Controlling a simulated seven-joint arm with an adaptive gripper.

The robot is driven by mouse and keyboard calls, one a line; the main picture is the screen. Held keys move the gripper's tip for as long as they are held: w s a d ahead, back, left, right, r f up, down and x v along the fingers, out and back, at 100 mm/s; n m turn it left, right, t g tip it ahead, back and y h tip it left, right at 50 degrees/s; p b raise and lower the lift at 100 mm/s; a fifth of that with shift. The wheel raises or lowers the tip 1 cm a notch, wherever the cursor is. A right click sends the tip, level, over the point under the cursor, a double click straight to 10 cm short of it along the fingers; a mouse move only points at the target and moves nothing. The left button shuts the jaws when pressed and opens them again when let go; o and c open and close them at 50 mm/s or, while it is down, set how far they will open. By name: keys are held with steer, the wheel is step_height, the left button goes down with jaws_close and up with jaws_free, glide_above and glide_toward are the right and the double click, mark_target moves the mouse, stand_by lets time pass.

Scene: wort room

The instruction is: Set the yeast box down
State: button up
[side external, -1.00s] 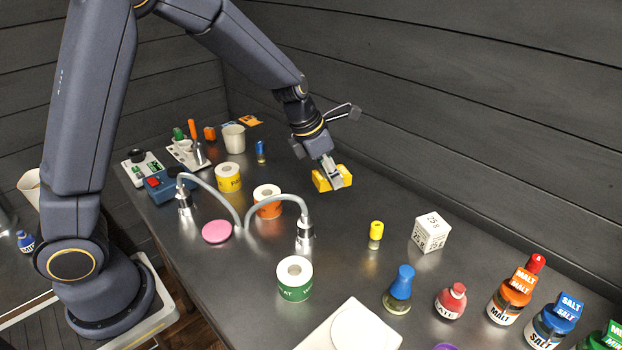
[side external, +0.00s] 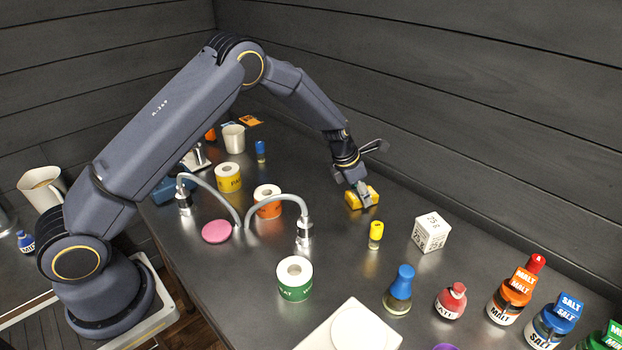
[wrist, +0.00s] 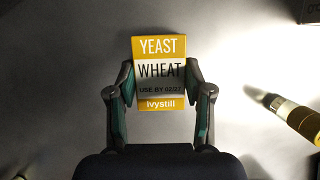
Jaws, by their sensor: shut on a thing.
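The yeast box (wrist: 160,73) is yellow and white, with "YEAST WHEAT" on its face in the wrist view. In the side view the yellow box (side external: 353,200) is low at the table's back middle, partly hidden by the fingers. My gripper (side external: 364,198) is shut on it; in the wrist view the two fingers (wrist: 160,97) press its left and right sides. I cannot tell whether the box touches the table.
A yellow-capped vial (side external: 376,235) stands just in front of the box, and a white cube (side external: 431,232) stands to the right. An orange tape roll (side external: 267,201) and a curved-hose fixture (side external: 304,232) are to the left. Bare metal table (side external: 335,265) lies around the box.

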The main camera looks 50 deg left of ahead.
steer(key=o, duration=1)
steer(key=shift+f, duration=0.1)
steer(key=shift+o, duration=0.2)
steer(key=s+a+r+m, duration=0.1)
steer(key=s+r+m, duration=0.3)
steer(key=r, duration=0.5)
steer(key=s+a+r+m, duration=0.1)
steer(key=s+r+m, duration=0.1)
steer(key=s+r, duration=0.6)
steer(key=s+r+m+y, duration=0.1)
steer(key=s+r+m, duration=0.3)
steer(key=s+m, duration=0.8)
steer(key=s+a+r+m+t, duration=0.1)
steer(key=s+r+m, duration=0.3)
steer(key=s+m, duration=0.9)
steer(key=shift+s+a+r+m+t+y, duration=0.15)
steer(key=shift+s+r+m+t+y, duration=0.15)
steer(key=shift+y, duration=0.1)
